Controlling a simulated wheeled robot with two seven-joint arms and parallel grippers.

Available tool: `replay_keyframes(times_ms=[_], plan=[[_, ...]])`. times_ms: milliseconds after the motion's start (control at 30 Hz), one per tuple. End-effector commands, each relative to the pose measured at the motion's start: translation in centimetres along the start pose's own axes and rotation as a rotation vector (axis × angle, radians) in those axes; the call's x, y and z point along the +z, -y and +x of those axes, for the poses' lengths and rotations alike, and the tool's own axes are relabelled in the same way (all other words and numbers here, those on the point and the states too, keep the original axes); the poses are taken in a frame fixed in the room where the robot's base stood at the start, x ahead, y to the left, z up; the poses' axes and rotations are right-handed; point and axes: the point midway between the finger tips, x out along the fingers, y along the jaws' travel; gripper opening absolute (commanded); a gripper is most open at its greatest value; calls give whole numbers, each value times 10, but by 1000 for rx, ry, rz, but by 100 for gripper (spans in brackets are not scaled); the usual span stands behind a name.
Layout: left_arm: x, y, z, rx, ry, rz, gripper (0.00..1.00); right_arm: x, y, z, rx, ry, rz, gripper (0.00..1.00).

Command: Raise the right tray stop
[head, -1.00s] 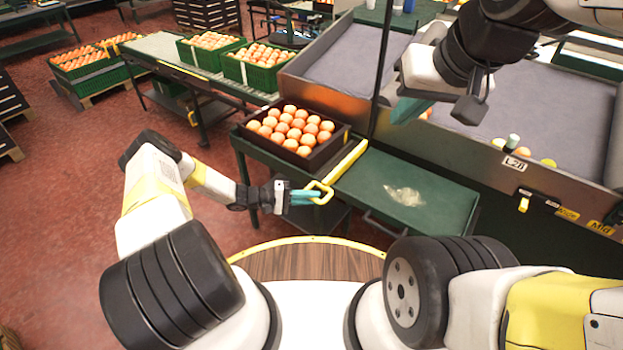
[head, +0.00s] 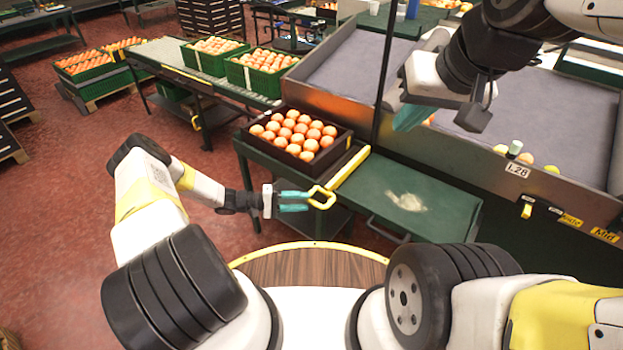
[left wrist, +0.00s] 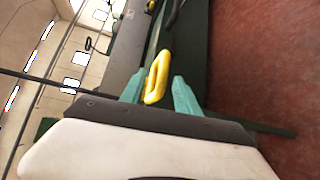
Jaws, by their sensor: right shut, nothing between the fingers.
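A yellow bar (head: 348,167), which looks like the tray stop, runs along the green table just right of the dark crate of oranges. A yellow loop handle (head: 323,198) is at its near end, at the table's front edge. My left gripper (head: 308,200) is open at the handle, its teal fingers apart. In the left wrist view the handle (left wrist: 157,78) shows between the open fingertips (left wrist: 159,85), with gaps on both sides. My right gripper (head: 402,122) is shut and empty, raised in front of the grey sorting bin. I cannot tell how high the bar stands.
The dark crate (head: 338,148) of oranges sits left of the bar. The green table (head: 440,208) to its right is bare except for a pale patch. A thin dark post (head: 384,75) rises behind. The grey bin (head: 345,60) and a conveyor (head: 165,52) with green crates stand beyond.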

Motion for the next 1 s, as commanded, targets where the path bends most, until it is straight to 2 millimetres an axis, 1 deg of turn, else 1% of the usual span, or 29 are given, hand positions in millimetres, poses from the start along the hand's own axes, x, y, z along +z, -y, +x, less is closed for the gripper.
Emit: replay_keyframes(times_ms=[33,100,233,367,767,867,967,1000], plan=[[-1,0,-10,-1,-3,1,38,0,0,0,0,0,0,0],[0,0,-20,0,-1,1,38,0,0,0,0,0,0,0],[0,0,-31,0,-1,0,38,0,0,0,0,0,0,0],[0,0,-35,1,1,0,38,0,0,0,0,0,0,0],[0,-1,-34,-1,2,1,38,0,0,0,0,0,0,0],[0,-10,-37,-25,18,12,38,0,0,0,0,0,0,0],[0,-32,-43,-87,58,34,38,0,0,0,0,0,0,0],[2,-44,-46,-123,81,45,38,0,0,0,0,0,0,0]])
